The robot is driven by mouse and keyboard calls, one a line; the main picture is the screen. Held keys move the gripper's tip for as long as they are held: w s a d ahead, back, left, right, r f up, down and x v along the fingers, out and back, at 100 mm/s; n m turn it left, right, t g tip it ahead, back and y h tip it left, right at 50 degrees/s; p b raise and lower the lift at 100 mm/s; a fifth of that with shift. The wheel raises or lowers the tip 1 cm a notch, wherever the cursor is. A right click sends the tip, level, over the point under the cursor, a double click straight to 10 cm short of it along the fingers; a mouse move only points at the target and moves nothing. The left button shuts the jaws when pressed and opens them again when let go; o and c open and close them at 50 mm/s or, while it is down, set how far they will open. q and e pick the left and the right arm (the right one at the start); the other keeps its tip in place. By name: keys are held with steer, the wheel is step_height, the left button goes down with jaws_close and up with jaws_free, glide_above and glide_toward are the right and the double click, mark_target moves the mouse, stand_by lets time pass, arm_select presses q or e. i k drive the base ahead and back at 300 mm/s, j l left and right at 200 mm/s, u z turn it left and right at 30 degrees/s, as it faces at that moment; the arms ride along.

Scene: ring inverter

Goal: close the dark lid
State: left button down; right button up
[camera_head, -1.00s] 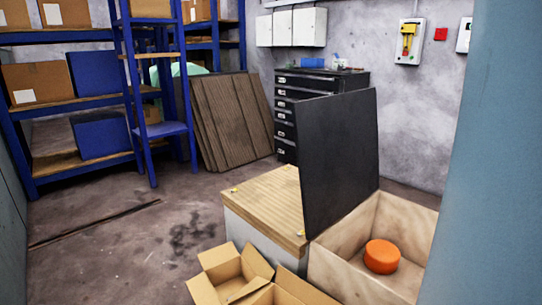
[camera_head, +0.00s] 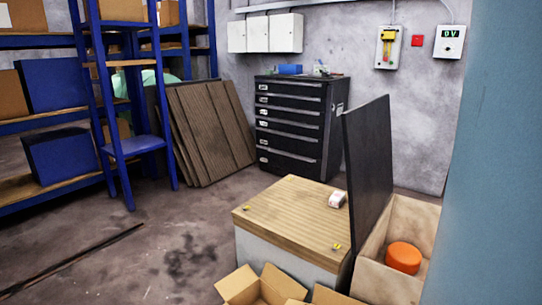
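The dark lid (camera_head: 368,185) stands upright, seen at a steep angle, along the right side of a chest with a light wooden top (camera_head: 285,215). To its right is an open bin (camera_head: 412,214) holding an orange round object (camera_head: 403,257). A small white object (camera_head: 337,199) lies on the wooden top close to the lid. Neither of my grippers shows in the head view.
Open cardboard boxes (camera_head: 255,288) sit in front of the chest. A black drawer cabinet (camera_head: 290,128) stands behind it, with brown panels (camera_head: 205,135) leaning beside it. Blue shelving (camera_head: 120,110) is at the left. A pale blue surface (camera_head: 495,170) fills the right edge. The left floor is mostly clear.

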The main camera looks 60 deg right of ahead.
mark_target(367, 134)
steer(key=i+z, duration=0.25)
steer(key=z, duration=0.25)
steer(key=i+z, duration=0.2)
steer(key=z, duration=0.3)
steer(key=i+j+z, duration=0.1)
steer(key=i+z, duration=0.15)
steer(key=z, duration=0.25)
steer(key=i+j+z, duration=0.2)
steer(key=z, duration=0.25)
steer(key=i+j+z, duration=0.15)
steer(key=z, duration=0.3)
steer(key=i+j+z, duration=0.3)
steer(key=z, duration=0.15)
steer(key=i+j+z, duration=0.2)
steer(key=z, duration=0.25)
steer(key=i+j+z, duration=0.1)
steer(key=j+z, duration=0.3)
